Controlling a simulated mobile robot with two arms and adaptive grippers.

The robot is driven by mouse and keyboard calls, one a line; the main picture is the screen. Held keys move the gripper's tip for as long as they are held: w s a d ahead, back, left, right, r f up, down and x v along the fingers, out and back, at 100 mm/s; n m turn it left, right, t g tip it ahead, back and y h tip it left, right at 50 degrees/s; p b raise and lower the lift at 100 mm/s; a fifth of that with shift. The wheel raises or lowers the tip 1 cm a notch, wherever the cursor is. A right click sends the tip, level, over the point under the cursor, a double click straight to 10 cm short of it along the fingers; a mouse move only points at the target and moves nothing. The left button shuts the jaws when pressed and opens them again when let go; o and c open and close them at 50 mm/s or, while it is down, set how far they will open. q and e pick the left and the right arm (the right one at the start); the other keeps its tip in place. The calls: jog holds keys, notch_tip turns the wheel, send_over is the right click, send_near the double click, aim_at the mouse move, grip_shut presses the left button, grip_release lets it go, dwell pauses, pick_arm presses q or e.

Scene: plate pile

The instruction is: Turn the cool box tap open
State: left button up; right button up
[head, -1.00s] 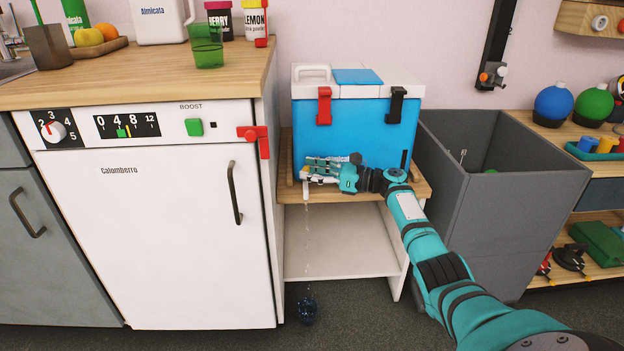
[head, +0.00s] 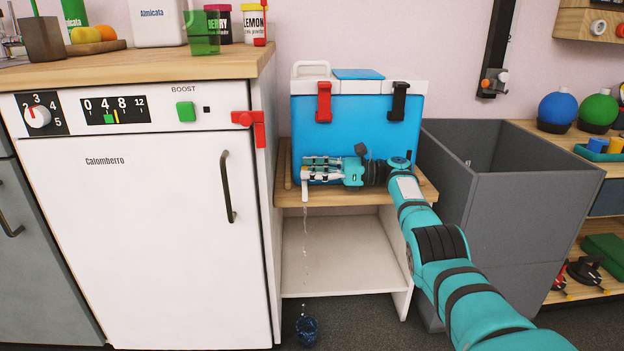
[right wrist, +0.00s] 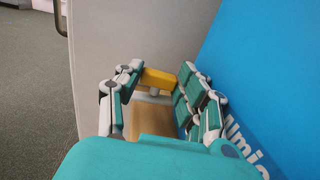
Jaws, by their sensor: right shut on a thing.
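The blue cool box (head: 357,110) with a white lid stands on a small wooden-topped stand. It also shows in the right wrist view (right wrist: 285,65). My right gripper (head: 310,170) is at its lower left front and is shut on the tap. A yellow part, apparently the tap's handle (right wrist: 157,78), shows between the fingers in the right wrist view. The white spout (head: 304,194) hangs below the fingers. A thin broken stream of water (head: 305,240) falls from it towards a dark blue cup (head: 307,330) on the floor. The fingers hide most of the tap. My left gripper is not in view.
The stand (head: 340,283) has an open lower shelf. A white dishwasher-like cabinet (head: 150,230) with a red latch is close on the left. A grey open bin (head: 520,210) is close on the right, behind my arm.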

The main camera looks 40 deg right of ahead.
jog(key=shift+r, duration=0.1)
dwell(0.4)
jog(key=o, duration=1.2)
jog(key=shift+c, duration=0.2)
jog(key=v, duration=0.6)
jog(key=shift+d, duration=0.2)
jog(key=shift+s+d, duration=0.45)
jog(key=shift+s, duration=0.1)
jog(key=shift+c, duration=0.3)
